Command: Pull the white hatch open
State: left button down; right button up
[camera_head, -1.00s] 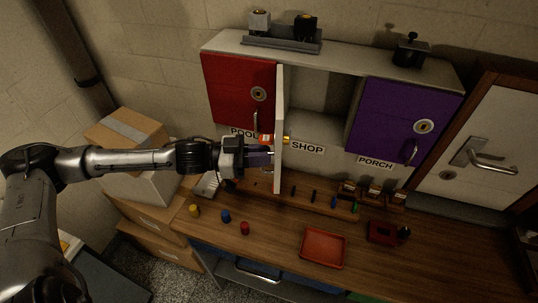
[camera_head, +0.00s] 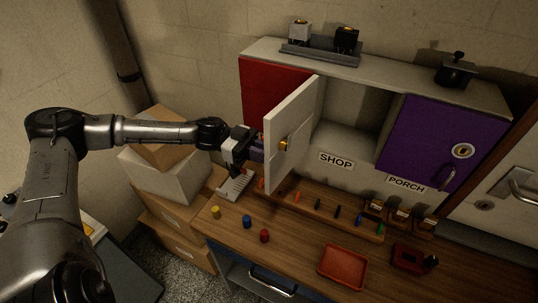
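The white hatch (camera_head: 294,130) is the middle door of the wall cabinet, above the SHOP label (camera_head: 336,161). It stands swung out, well open, and the compartment behind it (camera_head: 352,115) shows and looks empty. A brass lock piece (camera_head: 284,144) sits on the face turned to the camera. My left gripper (camera_head: 260,148) is at the hatch's far face, on its left side. Its fingertips are hidden behind the hatch, so I cannot see whether they hold the handle. My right gripper is not in view.
The red hatch (camera_head: 270,90) and purple hatch (camera_head: 440,142) are shut. On the bench are a red tray (camera_head: 343,266), yellow, blue and red small pieces (camera_head: 247,221), and a key rack (camera_head: 338,212). Cardboard boxes (camera_head: 165,165) stand at left.

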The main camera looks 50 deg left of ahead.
pick_arm(q)
jog(key=shift+a, duration=0.5)
jog(key=shift+a+f, duration=0.1)
jog(key=shift+f, duration=0.05)
jog(key=c, duration=1.3)
grip_release()
jog(key=shift+w, duration=0.15)
jog(key=shift+o, duration=0.2)
jog(key=b+v, duration=0.3)
jog(key=v, duration=1)
jog(key=shift+s+a, duration=0.25)
jog(key=shift+s, duration=0.1)
